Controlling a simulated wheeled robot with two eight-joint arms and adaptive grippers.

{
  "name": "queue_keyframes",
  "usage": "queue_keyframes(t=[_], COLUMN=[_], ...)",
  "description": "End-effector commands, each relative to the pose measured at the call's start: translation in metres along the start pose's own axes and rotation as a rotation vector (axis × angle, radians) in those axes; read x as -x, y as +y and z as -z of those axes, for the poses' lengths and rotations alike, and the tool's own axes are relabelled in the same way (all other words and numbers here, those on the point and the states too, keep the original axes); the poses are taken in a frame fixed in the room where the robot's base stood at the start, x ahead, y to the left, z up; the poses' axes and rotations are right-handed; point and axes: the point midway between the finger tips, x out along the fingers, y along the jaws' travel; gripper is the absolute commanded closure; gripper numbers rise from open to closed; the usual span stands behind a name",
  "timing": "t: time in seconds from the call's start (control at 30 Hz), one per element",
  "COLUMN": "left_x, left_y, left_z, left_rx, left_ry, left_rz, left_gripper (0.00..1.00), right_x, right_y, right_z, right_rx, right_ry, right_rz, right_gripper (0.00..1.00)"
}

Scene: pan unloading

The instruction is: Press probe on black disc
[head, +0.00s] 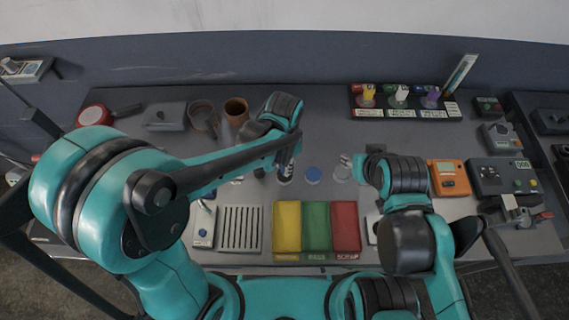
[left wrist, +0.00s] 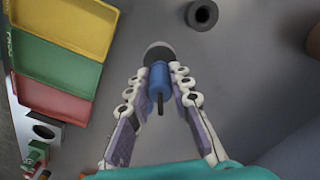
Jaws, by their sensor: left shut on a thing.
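In the left wrist view my left gripper (left wrist: 158,88) is shut on a blue probe (left wrist: 159,76) with a thin black stem. Beyond the probe's far end is a dark grey round disc (left wrist: 157,48), partly hidden by the probe. I cannot tell whether they touch. In the head view a black disc (head: 285,173) lies left of a blue disc (head: 312,175), with a pale clear round piece (head: 342,173) to the right. My left forearm and hand cover the area just above them, and its fingertips are hard to make out. My right gripper is hard to make out beside the pale piece.
Yellow (head: 287,227), green (head: 316,227) and red (head: 345,227) trays stand at the front. A slotted grey plate (head: 240,228) is left of them. A brown cup (head: 236,108) stands behind, and an orange meter (head: 449,178) at right. A dark hollow cylinder (left wrist: 202,14) shows in the wrist view.

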Motion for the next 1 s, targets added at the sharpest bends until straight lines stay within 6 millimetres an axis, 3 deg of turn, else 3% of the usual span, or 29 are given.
queue_keyframes(t=[0.53,1.0], left_x=[0.002,0.037], left_y=[0.001,0.000], left_z=[-0.001,0.000], left_rx=[0.000,0.000], left_ry=[-0.001,0.000], left_rz=[-0.001,-0.001], left_gripper=[1.00,1.00], right_x=[0.002,0.024], right_y=[0.000,0.000], right_z=[0.001,0.017], right_rx=[0.000,0.000], right_ry=[0.000,0.000], right_rz=[0.000,0.000], right_gripper=[0.60,0.60])
